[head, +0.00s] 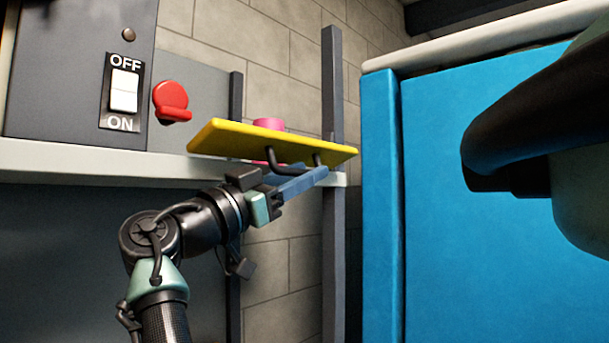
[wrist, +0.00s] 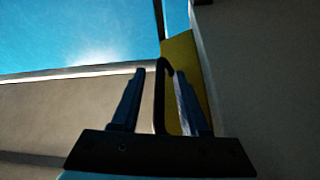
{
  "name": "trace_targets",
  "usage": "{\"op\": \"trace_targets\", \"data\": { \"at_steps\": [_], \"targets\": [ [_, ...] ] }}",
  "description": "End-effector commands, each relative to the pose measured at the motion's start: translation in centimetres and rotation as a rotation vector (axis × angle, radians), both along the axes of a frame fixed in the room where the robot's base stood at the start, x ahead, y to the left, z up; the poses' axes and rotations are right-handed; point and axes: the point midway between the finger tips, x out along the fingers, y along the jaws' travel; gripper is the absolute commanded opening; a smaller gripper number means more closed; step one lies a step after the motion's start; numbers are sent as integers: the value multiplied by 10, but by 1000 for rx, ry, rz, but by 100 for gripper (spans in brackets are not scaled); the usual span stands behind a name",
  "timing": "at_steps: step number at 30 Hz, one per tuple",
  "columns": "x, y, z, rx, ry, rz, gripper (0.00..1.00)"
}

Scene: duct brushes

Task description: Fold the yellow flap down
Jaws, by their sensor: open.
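The yellow flap (head: 262,142) stands out nearly level, slightly tilted, in the middle of the head view. Its black handle (head: 284,164) hangs from the underside. My gripper (head: 322,174) is just below the flap at the handle, its blue fingers pointing right. In the wrist view the yellow flap (wrist: 180,58) shows as a narrow strip behind the right finger. There the handle (wrist: 159,95) runs between the two fingers of my gripper (wrist: 160,76). The fingers are open, with gaps beside the handle. Whether either finger touches it I cannot tell.
A pink object (head: 268,124) shows above and below the flap. A red knob (head: 171,102) and an OFF/ON switch (head: 124,90) are on the left. A grey post (head: 333,90) stands behind the flap's right end. A blue cabinet (head: 435,200) fills the right side.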

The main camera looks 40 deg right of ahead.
Motion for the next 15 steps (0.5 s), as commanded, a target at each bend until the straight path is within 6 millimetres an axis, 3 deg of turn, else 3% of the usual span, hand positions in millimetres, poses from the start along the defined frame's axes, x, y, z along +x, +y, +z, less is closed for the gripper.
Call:
{"op": "trace_targets", "data": {
  "at_steps": [6, 15],
  "targets": [
    [2, 41, -23, -1, 0, 5, 45],
    [1, 96, -43, 0, 1, 4, 45]
  ]
}}
